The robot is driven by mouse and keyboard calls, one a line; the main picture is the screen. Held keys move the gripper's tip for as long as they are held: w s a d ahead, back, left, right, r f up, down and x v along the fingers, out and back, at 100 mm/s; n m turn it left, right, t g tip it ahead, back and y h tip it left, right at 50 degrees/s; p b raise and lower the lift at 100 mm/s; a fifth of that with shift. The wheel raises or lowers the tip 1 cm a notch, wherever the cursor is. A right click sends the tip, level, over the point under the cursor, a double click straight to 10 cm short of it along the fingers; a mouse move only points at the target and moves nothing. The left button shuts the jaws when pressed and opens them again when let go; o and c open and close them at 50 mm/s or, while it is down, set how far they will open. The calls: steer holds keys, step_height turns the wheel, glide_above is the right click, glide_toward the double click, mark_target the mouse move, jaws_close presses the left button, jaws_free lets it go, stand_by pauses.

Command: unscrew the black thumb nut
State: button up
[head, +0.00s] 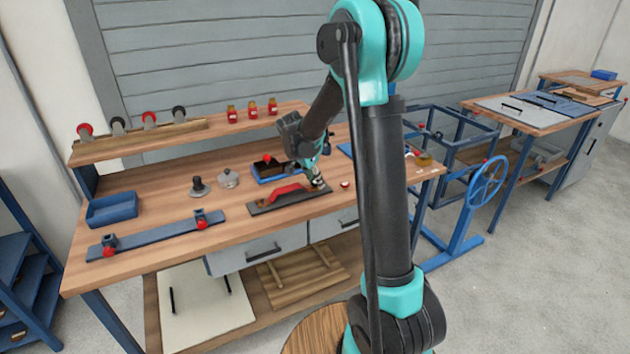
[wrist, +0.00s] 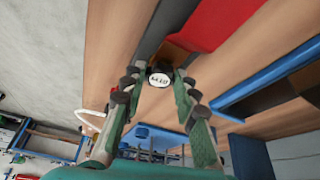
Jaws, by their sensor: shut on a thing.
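A dark base plate (head: 262,207) with a red part (head: 285,191) on it lies near the front of the workbench. My gripper (head: 317,181) reaches down to the right end of this plate. In the wrist view my gripper (wrist: 159,84) has its two green fingers on either side of a small round piece, which I take for the black thumb nut (wrist: 159,79). It has a white marked face and a dark edge. The fingertips are shut on it, just beside the red part (wrist: 208,20). In the head view the nut is hidden or too small to make out.
Left of the plate are a grey domed piece (head: 228,178), a dark knobbed piece (head: 199,186), a blue bar (head: 150,238) with red knobs and a blue tray (head: 112,209). A blue bin (head: 268,174) stands close behind.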

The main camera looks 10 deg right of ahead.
steer(key=n, duration=0.2)
steer(key=n+t+y, duration=0.1)
steer(key=n, duration=0.1)
steer(key=shift+d+n, duration=0.2)
steer(key=shift+n, duration=0.1)
steer(key=n+y, duration=0.1)
steer(key=n, duration=0.1)
steer(key=n+t, duration=0.1)
steer(key=n, duration=0.1)
steer(key=shift+d+r+n+y, duration=0.1)
steer(key=shift+d+n+y, duration=0.05)
steer(key=shift+n+y, duration=0.25)
steer(key=shift+c, duration=0.2)
steer(key=n+y, duration=0.1)
steer(key=n, duration=0.1)
steer(key=n+y, duration=0.1)
steer(key=n, duration=0.2)
steer(key=shift+d+n, duration=0.2)
steer(key=shift+n, duration=0.1)
steer(key=n+y, duration=0.1)
steer(key=n, duration=0.2)
steer(key=shift+n+g+y, duration=0.3)
steer(key=shift+n+g, duration=0.1)
steer(key=o, duration=1)
steer(key=shift+s, duration=0.1)
steer(key=shift+o, duration=0.2)
